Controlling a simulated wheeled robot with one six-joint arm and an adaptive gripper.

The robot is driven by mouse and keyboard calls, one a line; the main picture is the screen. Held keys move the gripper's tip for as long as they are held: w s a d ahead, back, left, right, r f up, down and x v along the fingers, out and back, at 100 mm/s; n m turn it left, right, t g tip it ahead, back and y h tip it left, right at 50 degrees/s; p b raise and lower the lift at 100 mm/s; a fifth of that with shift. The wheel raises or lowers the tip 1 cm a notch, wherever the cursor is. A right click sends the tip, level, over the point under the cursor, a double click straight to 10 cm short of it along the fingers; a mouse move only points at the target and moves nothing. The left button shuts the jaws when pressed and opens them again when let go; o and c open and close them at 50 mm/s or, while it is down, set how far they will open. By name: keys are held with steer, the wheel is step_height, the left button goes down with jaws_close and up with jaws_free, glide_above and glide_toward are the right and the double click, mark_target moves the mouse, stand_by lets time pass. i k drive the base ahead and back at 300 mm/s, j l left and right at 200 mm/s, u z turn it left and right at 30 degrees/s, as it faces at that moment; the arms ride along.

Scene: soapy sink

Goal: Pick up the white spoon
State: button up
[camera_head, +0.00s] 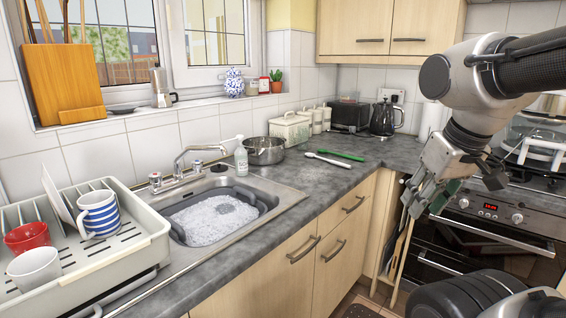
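A white spoon (328,160) lies flat on the dark grey worktop (301,176), to the right of the sink and in front of the canisters. A green utensil (343,155) lies close beside it, a little further back. My gripper (424,203) points downward in front of the oven, to the right of the spoon and well apart from it. Its fingers look spread, with nothing seen between them.
The sink (275,195) holds a grey basin (178,232) of suds. A metal pot (264,150) and soap bottle (241,160) stand behind it. A kettle (384,119) and toaster (349,115) stand at the back. The worktop in front of the spoon is clear.

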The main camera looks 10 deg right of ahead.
mark_target(310, 154)
steer(key=k+j+z, duration=0.2)
steer(key=z, duration=0.25)
steer(key=k+u, duration=0.25)
steer(key=u, duration=0.2)
steer(key=k+j+u, duration=0.15)
steer(key=u, duration=0.3)
steer(key=i+l+u, duration=0.1)
steer(key=l, duration=0.25)
steer(key=i+l+u, duration=0.1)
steer(key=l, duration=0.25)
steer(key=i+l+u, duration=0.25)
steer(key=l, duration=0.5)
steer(key=i+l, duration=0.15)
steer(key=l, duration=0.25)
steer(key=i+l, duration=0.15)
steer(key=l, duration=0.25)
steer(key=i+l, duration=0.15)
steer(key=l, duration=0.3)
steer(key=i+l, duration=0.15)
steer(key=l, duration=0.25)
steer(key=i+l, duration=0.15)
steer(key=l, duration=0.25)
steer(key=i+l, duration=0.15)
steer(key=l, duration=0.25)
